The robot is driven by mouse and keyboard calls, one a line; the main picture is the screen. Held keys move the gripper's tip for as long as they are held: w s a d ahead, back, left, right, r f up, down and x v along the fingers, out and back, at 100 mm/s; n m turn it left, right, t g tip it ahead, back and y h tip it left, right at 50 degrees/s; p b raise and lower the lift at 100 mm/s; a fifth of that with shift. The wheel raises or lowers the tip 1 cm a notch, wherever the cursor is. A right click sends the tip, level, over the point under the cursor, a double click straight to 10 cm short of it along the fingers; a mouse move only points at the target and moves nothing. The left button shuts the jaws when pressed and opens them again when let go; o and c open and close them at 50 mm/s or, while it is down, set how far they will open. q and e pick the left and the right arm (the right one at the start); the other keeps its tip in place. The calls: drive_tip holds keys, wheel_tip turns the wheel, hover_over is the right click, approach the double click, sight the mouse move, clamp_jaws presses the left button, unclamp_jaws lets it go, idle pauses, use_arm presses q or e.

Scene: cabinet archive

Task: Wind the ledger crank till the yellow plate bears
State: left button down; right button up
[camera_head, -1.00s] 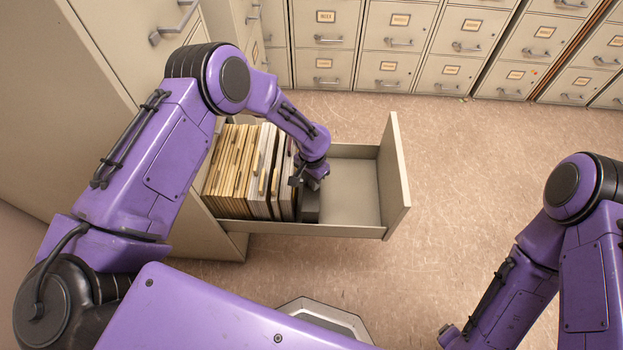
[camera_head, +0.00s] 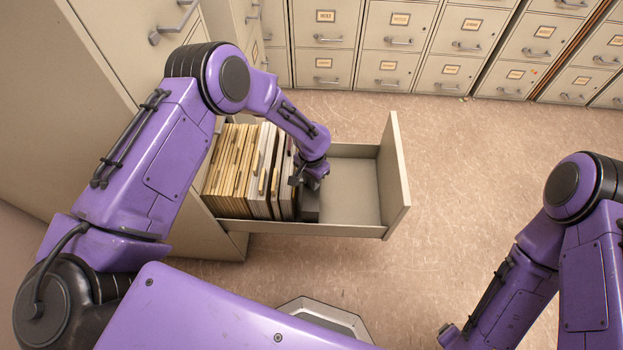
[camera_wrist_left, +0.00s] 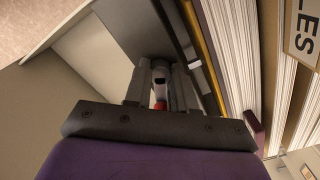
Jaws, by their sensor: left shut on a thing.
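My left gripper (camera_head: 312,186) reaches down into the open drawer, at the right end of the row of files. In the left wrist view its two fingers (camera_wrist_left: 160,88) are shut on a small grey, rounded part with red below it, which I take to be the crank's handle (camera_wrist_left: 160,74). The rest of the crank is hidden by the gripper. A yellow edge, likely the yellow plate (camera_wrist_left: 203,58), stands between a dark plate and the white files (camera_wrist_left: 232,60). I cannot tell whether it touches the files. My right gripper is out of view.
The pulled-out drawer (camera_head: 397,180) holds tan and white files (camera_head: 236,165) on its left; its right part is empty. Tall cabinets stand at the left, and a row of cabinets (camera_head: 390,62) lines the back. The floor (camera_head: 460,170) right of the drawer is clear.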

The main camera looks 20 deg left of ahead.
use_arm(q)
drive_tip(key=shift+w+a+r, duration=0.1)
drive_tip(key=shift+w+r, duration=0.05)
drive_tip(key=shift+w, duration=0.1)
drive_tip(key=c, duration=1)
unclamp_jaws()
drive_tip(key=shift+o, duration=0.5)
drive_tip(key=shift+s, duration=0.1)
wheel_tip(320, 180, up, 10)
drive_tip(key=p, duration=0.1)
drive_tip(key=shift+r, duration=0.15)
drive_tip(key=shift+c, duration=0.3)
